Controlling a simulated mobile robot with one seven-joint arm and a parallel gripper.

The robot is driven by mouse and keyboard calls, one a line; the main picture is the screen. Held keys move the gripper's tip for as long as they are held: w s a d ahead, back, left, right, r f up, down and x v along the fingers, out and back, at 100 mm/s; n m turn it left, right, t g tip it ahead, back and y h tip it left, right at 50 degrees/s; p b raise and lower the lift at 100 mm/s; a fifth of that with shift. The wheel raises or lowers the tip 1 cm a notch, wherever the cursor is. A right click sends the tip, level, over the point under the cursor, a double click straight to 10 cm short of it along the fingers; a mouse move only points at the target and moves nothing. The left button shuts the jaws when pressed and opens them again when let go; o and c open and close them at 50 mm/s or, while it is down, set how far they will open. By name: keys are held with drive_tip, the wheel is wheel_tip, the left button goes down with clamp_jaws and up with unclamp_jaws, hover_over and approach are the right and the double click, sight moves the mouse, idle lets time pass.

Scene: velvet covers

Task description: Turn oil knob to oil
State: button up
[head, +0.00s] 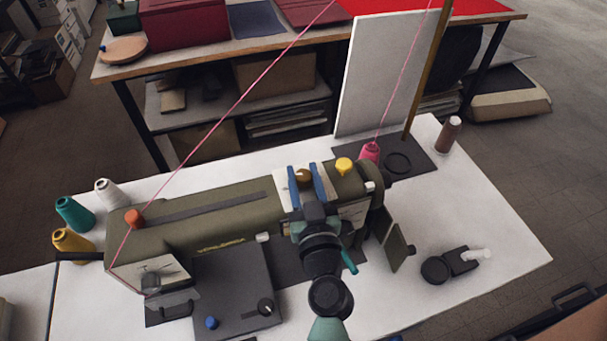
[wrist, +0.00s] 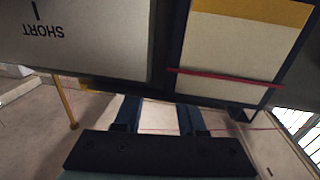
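An olive-green sewing machine (head: 215,225) lies across the white table. A brown knob (head: 303,176) sits on a pale plate (head: 284,181) on the machine's top, towards its right end. My gripper (head: 305,173) reaches over the machine from the front. Its two blue fingers are apart, one to each side of the brown knob; I cannot tell whether they touch it. In the wrist view the fingers (wrist: 158,102) are also apart, their tips hidden behind a dark edge. No label reading oil is legible, so I cannot tell which knob is the oil knob.
A yellow knob (head: 343,165) stands just right of my gripper, and an orange knob (head: 134,217) at the machine's left. Pink thread (head: 235,105) runs above the machine. A panel marked SHORT (wrist: 90,35) is close in the wrist view. Thread cones (head: 75,214) stand left.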

clamp_jaws()
drive_tip(key=shift+f+b, duration=0.1)
drive_tip(key=shift+b, duration=0.2)
drive_tip(key=n+y+b, duration=0.1)
drive_tip(key=y+b, duration=0.1)
drive_tip(key=b, duration=0.2)
drive_tip(key=shift+f+n, duration=0.15)
drive_tip(key=shift+n, duration=0.15)
drive_tip(key=y+b, duration=0.1)
drive_tip(key=n+g+y+b, duration=0.1)
drive_tip(key=b, duration=0.1)
drive_tip(key=shift+r+g+y, duration=0.25)
drive_tip(key=shift+g+y, duration=0.05)
drive_tip(key=shift+n, duration=0.3)
drive_tip(key=o, duration=0.6)
unclamp_jaws()
